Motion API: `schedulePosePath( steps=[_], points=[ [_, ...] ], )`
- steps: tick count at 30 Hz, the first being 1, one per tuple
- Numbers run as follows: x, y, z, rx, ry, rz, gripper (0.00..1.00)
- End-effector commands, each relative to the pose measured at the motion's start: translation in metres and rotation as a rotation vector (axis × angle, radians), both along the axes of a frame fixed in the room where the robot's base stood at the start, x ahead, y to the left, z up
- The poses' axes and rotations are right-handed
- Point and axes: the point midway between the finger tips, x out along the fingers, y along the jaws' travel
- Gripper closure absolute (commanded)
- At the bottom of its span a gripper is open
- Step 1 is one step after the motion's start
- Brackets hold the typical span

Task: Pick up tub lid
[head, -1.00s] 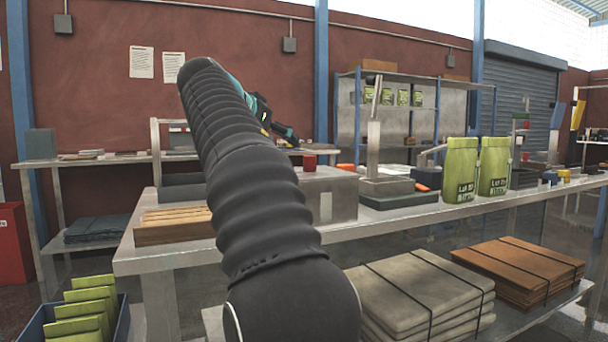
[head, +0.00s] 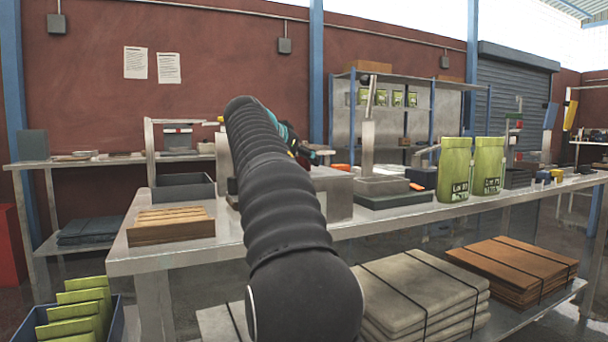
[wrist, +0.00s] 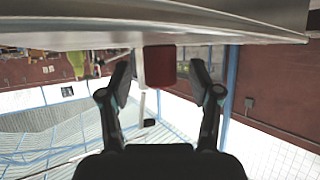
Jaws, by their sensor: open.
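In the wrist view, which is upside down, my gripper (wrist: 161,82) is open with its two fingers apart. A dark red block-like item (wrist: 160,66) shows between the fingertips, and nothing is clamped. It may be the tub lid, but I cannot tell for sure, nor whether either finger touches it.
The long workbench (head: 120,262) carries a wooden tray (head: 170,230), a dark open bin (head: 183,188), a grey metal box (head: 333,193), a press-like stand (head: 385,185) and green pouches (head: 454,170). Stacked sheets (head: 420,290) lie on the lower shelf.

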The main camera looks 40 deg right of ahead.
Motion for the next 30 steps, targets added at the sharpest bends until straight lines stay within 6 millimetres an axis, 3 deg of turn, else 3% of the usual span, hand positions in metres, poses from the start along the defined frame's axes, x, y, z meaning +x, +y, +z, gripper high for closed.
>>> schedulePosePath(
  steps=[3, 11, 18, 30],
  points=[
    [0.0044, -0.0125, -0.0059, 0.001, 0.0, -0.001, 0.37],
    [0.0059, -0.0145, -0.0073, 0.0, -0.001, 0.002, 0.37],
    [0.0058, -0.0145, -0.0073, 0.0, 0.0, 0.001, 0.97],
    [0.0056, -0.0144, -0.0035, 0.0, -0.001, 0.0, 1.0]
  ],
)
